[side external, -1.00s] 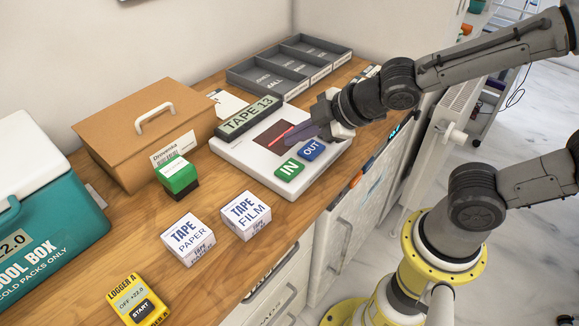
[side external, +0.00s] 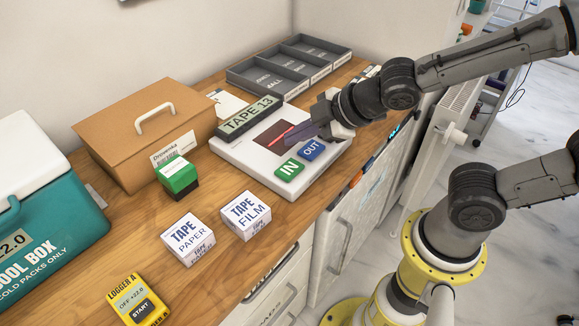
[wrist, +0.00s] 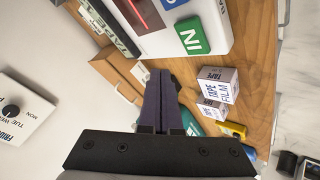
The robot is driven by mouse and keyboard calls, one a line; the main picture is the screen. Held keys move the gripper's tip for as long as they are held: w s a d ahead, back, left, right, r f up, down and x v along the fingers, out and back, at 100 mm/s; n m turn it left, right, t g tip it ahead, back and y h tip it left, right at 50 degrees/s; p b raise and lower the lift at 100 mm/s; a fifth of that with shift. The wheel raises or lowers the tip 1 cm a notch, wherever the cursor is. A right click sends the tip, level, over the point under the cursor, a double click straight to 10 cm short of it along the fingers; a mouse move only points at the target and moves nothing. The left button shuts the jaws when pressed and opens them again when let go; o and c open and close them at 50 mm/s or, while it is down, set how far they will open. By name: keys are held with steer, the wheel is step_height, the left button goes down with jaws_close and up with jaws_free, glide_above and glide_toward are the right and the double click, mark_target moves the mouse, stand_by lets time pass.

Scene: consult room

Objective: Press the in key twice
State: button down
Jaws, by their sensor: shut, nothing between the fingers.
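The green IN key (side external: 289,170) lies on top of a white device (side external: 238,150), left of the blue OUT key (side external: 312,150). The device's display bar (side external: 248,116) reads TAPE 13. My gripper (side external: 287,142) is shut and empty, its fingers reaching over the device from the right, above and behind the IN key and apart from it. In the wrist view the shut fingertips (wrist: 160,74) show below the IN key (wrist: 192,35). No visible contact with either key.
The TAPE PAPER box (side external: 188,240) and TAPE FILM box (side external: 246,215) stand in front of the device. A green-and-black block (side external: 179,176), brown case (side external: 140,120), cool box (side external: 45,230) and yellow logger (side external: 139,301) are to the left. A grey divided tray (side external: 290,68) is behind.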

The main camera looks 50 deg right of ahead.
step_height(320, 180, up, 4)
steer(key=shift+f, duration=0.1)
stand_by(0.4)
glide_toward(286, 166)
steer(key=shift+w+a+f, duration=0.2)
steer(key=shift+w+f, duration=0.25)
steer(key=shift+w, duration=0.4)
steer(key=shift+w+a+f, duration=0.15)
steer(key=shift+w+f, duration=0.3)
steer(key=shift+w, duration=0.4)
steer(key=shift+w+a+f, duration=0.2)
steer(key=shift+w+f, duration=0.2)
steer(key=shift+w, duration=0.4)
steer(key=shift+f, duration=0.15)
steer(key=shift+f, duration=0.3)
steer(key=shift+f, duration=0.6)
stand_by(1.1)
